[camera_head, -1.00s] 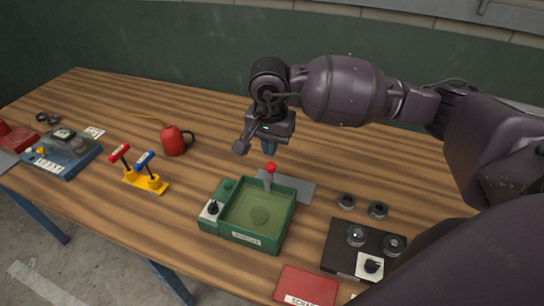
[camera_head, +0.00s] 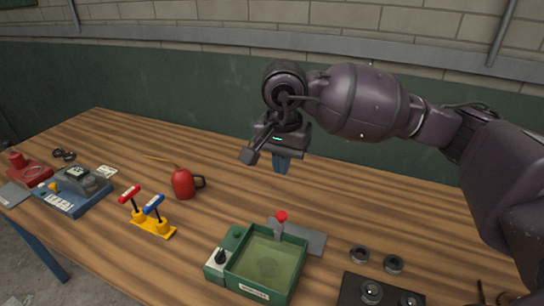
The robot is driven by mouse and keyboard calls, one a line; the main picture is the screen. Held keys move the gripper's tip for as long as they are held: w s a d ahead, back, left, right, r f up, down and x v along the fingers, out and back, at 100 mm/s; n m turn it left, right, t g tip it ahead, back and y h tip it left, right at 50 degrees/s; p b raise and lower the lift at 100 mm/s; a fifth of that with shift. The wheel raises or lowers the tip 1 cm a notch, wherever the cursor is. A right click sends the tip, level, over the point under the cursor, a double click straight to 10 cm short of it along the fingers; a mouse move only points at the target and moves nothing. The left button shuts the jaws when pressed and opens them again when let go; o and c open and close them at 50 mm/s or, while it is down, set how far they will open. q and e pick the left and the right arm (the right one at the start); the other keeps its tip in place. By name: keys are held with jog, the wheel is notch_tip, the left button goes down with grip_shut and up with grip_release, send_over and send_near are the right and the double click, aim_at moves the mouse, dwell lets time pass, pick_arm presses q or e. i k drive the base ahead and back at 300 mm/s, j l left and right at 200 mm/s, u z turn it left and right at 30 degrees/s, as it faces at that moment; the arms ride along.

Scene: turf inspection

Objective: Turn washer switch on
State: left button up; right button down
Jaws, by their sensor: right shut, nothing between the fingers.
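The washer (camera_head: 297,272) is a green open box with a greenish basin and a white label on its front. It stands near the front of the wooden table. A black knob switch (camera_head: 220,257) sits on a white plate on the washer's left side. A red-topped lever (camera_head: 281,216) stands at its back edge, over a grey plate. My right gripper (camera_head: 282,166) is shut and empty, pointing down above the table, behind the washer in the picture and apart from it. My left gripper is not in view.
A red oil can (camera_head: 184,184) and a yellow stand with red and blue levers (camera_head: 155,228) are left of the washer. A blue device (camera_head: 72,191) is further left. A black plate (camera_head: 350,290) and grey rings (camera_head: 392,264) are at right.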

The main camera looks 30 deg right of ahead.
aim_at(220, 257)
jog(key=k+j, duration=0.3)
jog(key=k, duration=0.15)
jog(key=k+j, duration=0.35)
jog(key=k, duration=0.1)
